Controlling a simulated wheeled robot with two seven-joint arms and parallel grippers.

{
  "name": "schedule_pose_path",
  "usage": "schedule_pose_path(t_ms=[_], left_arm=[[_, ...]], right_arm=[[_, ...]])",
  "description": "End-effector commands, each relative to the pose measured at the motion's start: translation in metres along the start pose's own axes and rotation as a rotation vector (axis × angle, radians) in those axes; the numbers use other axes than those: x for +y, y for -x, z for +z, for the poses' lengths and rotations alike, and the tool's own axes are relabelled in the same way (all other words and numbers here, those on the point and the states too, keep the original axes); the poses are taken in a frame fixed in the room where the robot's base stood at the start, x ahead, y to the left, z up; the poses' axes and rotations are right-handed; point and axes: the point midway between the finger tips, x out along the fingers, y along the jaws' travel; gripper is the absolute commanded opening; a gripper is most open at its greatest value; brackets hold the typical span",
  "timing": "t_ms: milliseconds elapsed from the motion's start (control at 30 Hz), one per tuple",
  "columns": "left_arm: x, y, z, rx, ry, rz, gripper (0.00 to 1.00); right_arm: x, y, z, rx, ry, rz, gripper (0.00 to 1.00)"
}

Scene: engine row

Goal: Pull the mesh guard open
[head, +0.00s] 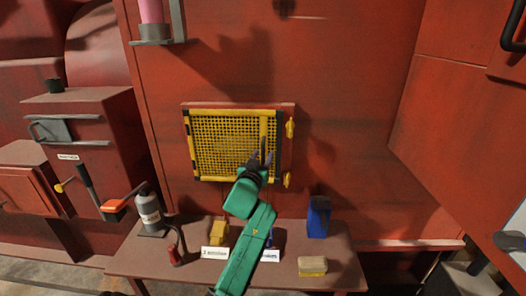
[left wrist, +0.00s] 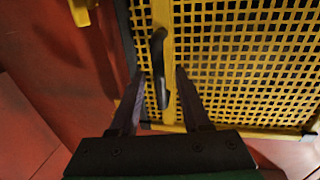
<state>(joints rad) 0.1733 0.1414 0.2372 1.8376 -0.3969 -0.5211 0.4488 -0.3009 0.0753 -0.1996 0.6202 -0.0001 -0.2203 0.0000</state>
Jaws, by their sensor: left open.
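The yellow mesh guard (head: 218,140) sits flat in its frame on the red wall and looks closed. It also fills much of the left wrist view (left wrist: 245,60). A dark handle (left wrist: 158,62) stands on a yellow bar of the guard. My left gripper (head: 262,156) is open in front of the guard's lower right part. In the left wrist view its two fingers (left wrist: 160,75) lie either side of the handle and bar; I cannot tell whether they touch. The arm hides part of the guard's lower edge. My right gripper is not in view.
Yellow fittings (head: 290,128) stick out beside the guard's right edge. Below, a bench (head: 190,268) holds a blue box (head: 318,217), a yellow block (head: 218,231), a sponge-like block (head: 312,266) and a grey bottle (head: 149,210). A shelf with a pink cylinder (head: 151,12) hangs above left.

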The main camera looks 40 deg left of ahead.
Motion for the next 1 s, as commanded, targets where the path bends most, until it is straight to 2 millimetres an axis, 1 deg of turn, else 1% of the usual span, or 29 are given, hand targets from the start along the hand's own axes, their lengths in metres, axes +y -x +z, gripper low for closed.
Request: schedule_pose_path(t_ms=[33,100,333,367,400,467,500,1000], left_arm=[[-0.0003,-0.0055,-0.0014,0.000,0.000,-0.001,0.47],[-0.0004,-0.0097,-0.0005,-0.001,-0.001,-0.001,0.47],[-0.0003,-0.0109,0.0008,-0.001,-0.001,0.000,0.47],[-0.0003,-0.0108,0.0008,-0.001,-0.001,0.000,0.40],[-0.0002,-0.0108,0.0008,-0.001,-0.001,0.000,0.24],[-0.0002,-0.0107,0.0008,-0.001,-0.001,0.000,0.01],[-0.0002,-0.0106,0.0009,-0.001,-0.001,0.000,0.00],[-0.0001,-0.0105,0.0012,-0.002,-0.001,0.000,0.00]], right_arm=[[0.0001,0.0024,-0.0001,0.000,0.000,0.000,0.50],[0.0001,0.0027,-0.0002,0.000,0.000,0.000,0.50],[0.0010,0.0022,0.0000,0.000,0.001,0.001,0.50],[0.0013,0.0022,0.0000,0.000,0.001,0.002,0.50],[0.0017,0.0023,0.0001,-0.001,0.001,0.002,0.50],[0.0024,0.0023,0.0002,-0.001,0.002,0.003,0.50],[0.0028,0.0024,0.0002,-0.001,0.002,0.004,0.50],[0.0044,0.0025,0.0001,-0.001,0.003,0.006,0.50]])
